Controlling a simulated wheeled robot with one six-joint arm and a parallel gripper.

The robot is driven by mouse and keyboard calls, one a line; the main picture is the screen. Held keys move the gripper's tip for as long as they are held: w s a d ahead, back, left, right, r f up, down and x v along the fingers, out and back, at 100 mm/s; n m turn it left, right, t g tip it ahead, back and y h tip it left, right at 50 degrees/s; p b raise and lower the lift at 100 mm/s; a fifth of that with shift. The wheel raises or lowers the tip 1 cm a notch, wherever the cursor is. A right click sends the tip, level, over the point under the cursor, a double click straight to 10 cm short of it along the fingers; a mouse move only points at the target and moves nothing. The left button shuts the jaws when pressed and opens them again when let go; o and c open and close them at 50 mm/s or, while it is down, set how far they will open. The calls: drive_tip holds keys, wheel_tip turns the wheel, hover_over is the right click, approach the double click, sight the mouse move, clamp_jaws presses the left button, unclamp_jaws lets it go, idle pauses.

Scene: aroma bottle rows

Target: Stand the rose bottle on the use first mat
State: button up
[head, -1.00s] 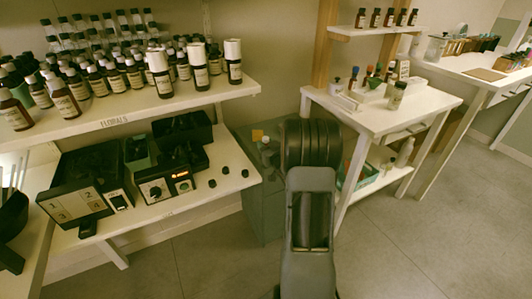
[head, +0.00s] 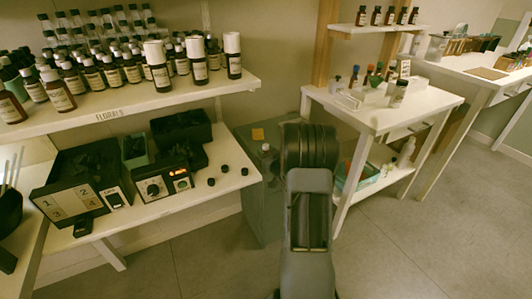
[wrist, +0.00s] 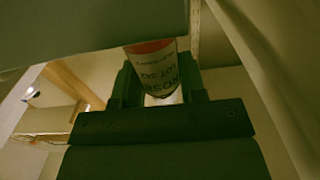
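In the wrist view, a bottle with a reddish body (wrist: 149,47) and a pale label sits between the two fingers of my gripper (wrist: 162,88). The label lettering appears upside down and reads something like "ROSE". The fingers flank the bottle closely and appear shut on it. A large blurred surface hides part of the bottle at the top of that view. In the head view my arm rises in the middle, and my gripper and the held bottle do not show. I cannot make out a use first mat in either view.
A shelf marked FLORALS (head: 137,107) holds crowded bottles at left. Below it, a bench (head: 205,187) carries black devices and small caps. A white side table (head: 415,109) with small bottles stands right of my arm. A long table is at far right, with open floor (head: 430,225) in front.

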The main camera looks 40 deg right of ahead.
drive_tip(key=o, duration=0.4)
drive_tip(key=shift+o, duration=0.2)
drive_tip(key=shift+r, duration=0.1)
